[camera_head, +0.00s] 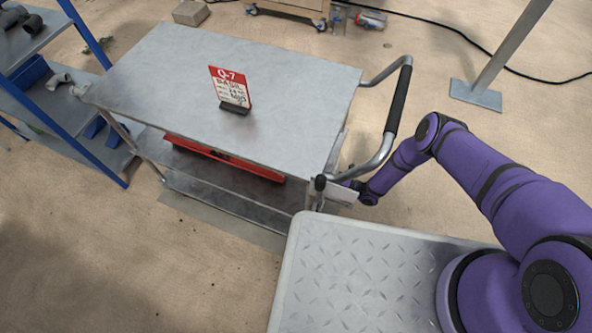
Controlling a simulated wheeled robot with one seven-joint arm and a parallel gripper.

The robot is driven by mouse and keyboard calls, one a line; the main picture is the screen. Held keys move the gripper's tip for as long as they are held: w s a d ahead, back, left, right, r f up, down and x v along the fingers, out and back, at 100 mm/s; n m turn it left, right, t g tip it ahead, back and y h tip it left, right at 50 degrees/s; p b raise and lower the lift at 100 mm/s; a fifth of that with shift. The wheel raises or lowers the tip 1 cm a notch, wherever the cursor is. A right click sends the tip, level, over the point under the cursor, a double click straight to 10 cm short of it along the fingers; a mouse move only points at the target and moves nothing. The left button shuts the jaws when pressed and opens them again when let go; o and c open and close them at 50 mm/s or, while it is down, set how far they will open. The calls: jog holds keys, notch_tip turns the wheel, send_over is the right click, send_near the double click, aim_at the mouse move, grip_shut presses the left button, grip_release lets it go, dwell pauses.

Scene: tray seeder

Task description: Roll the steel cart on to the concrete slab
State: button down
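The steel cart (290,85) stands in the middle left, with a flat grey top and a lower shelf. Its tubular handle (397,100), with a black grip, sticks out at the right end. My purple arm reaches from the right to the cart's near right corner. My gripper (350,185) is at the lower end of the handle, beside a small pale plate on the cart. Its fingers are too small and hidden to show whether they hold anything. A flat grey patch (215,222) shows on the floor under the cart's near side; I cannot tell whether it is the concrete slab or shadow.
A red-and-white Q-7 sign (230,88) stands on the cart top, and a red item (220,158) lies below. A blue-framed shelf (75,110) is close at left. A post with a base plate (476,95) and a black cable (515,70) are at right. Near-left floor is clear.

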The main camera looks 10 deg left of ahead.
jog(key=shift+d+f+b, duration=0.15)
jog(key=shift+b, duration=0.3)
jog(key=c, duration=0.9)
grip_release()
jog(key=d, duration=0.3)
jog(key=s+d, duration=0.1)
jog(key=d, duration=0.3)
jog(key=s+d, duration=0.1)
jog(key=d, duration=0.3)
jog(key=shift+d, duration=0.25)
jog(key=shift+d, duration=0.15)
